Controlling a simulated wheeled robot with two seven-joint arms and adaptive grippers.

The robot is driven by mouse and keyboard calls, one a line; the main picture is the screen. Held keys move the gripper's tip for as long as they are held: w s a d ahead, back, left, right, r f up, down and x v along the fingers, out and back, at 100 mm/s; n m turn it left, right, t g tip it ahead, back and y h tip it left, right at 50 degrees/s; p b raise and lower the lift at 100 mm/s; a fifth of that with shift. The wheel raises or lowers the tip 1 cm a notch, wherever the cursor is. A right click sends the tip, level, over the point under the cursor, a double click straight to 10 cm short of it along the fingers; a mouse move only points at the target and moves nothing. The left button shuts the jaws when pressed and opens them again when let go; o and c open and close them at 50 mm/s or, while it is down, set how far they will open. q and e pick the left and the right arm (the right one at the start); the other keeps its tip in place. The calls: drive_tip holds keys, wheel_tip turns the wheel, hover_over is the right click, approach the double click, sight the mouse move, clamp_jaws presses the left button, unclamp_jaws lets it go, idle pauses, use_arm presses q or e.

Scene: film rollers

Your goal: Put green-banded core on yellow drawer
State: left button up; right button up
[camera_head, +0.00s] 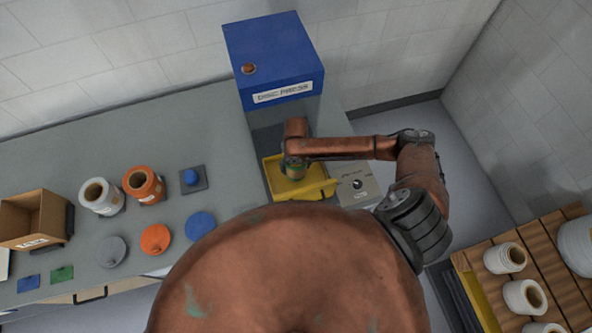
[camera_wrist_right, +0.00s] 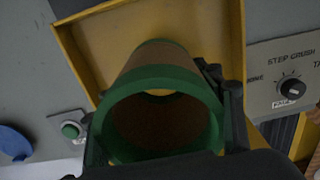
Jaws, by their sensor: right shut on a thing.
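The green-banded core (camera_wrist_right: 160,112) is a hollow brown tube with green bands at its ends. In the right wrist view it sits between the fingers of my right gripper (camera_wrist_right: 165,120), which is shut on it. The yellow drawer (camera_head: 317,189) is open below the blue press. In the head view the core (camera_head: 294,171) is partly hidden by my arm and is over the drawer. In the wrist view the drawer's yellow wall (camera_wrist_right: 75,55) surrounds the core's far end. I cannot tell whether the core touches the drawer floor. My left gripper is not in view.
The blue disc press (camera_head: 275,60) stands behind the drawer. A control panel (camera_head: 358,184) with a knob is right of it. White (camera_head: 101,196) and orange (camera_head: 144,186) rolls, coloured discs and a cardboard box (camera_head: 35,218) are on the left counter. A pallet (camera_head: 535,255) with white rolls is at right.

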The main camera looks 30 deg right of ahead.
drive_tip(key=shift+f, duration=1.9)
drive_tip(key=o, duration=1.3)
drive_tip(key=shift+c, duration=0.2)
wheel_tip(320, 180, up, 12)
